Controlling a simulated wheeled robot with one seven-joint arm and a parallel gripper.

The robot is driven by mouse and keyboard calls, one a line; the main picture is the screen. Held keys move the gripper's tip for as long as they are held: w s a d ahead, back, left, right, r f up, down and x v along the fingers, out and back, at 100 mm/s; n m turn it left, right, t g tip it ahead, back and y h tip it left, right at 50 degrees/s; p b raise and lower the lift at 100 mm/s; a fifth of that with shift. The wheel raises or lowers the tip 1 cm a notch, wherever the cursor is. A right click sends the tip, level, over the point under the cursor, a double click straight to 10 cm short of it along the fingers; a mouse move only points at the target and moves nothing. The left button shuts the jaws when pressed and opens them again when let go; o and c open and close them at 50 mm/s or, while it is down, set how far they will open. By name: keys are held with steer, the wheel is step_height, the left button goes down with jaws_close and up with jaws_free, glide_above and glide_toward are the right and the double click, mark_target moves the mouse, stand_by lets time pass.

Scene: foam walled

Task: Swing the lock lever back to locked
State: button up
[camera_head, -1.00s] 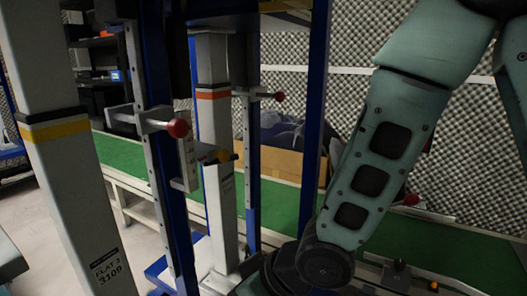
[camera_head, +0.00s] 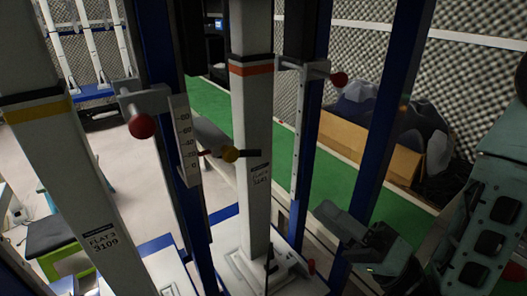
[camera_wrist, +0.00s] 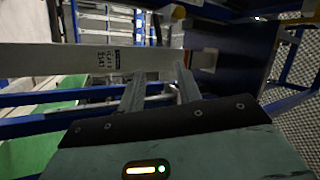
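Two levers with red ball knobs are in the head view. One (camera_head: 142,126) is on the left blue post, and the other (camera_head: 339,79) is on the post farther right. I cannot tell which is the lock lever. My gripper (camera_head: 333,225) is low at right, below these levers and apart from them. In the wrist view its two fingers (camera_wrist: 158,78) are spread and empty, with a white column beyond them.
Another white column (camera_head: 70,150) stands close at left. A blue upright (camera_head: 395,100) rises just behind my gripper. A cardboard box (camera_head: 370,145) with dark contents lies on the green surface (camera_head: 405,200). Pale floor shows at left.

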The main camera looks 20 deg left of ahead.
mark_target(253, 153)
steer(key=x, duration=1.6)
steer(key=shift+a+r, duration=0.2)
steer(key=shift+a, duration=0.05)
jaws_close()
